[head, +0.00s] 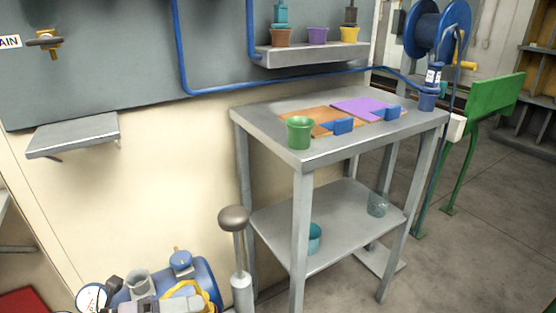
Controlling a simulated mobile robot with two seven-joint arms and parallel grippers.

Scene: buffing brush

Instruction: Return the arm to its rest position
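Neither of my grippers and no arm of mine can be made out in the head view. A grey metal table (345,148) stands at the middle right. On its top are an orange mat (306,115) and a purple mat (362,106). A small blue block (343,126) lies at the orange mat's front edge, and another blue block (392,113) lies by the purple mat. A green pot (299,133) stands at the table's front left corner. I cannot tell which thing, if any, is a brush.
A wall shelf (330,55) holds brown, purple and yellow pots. The table's lower shelf (345,225) holds a teal bowl (314,238) and a clear glass (377,205). A blue compressor (205,277) and a knobbed post (233,218) stand in front. A green stand (485,110) is right.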

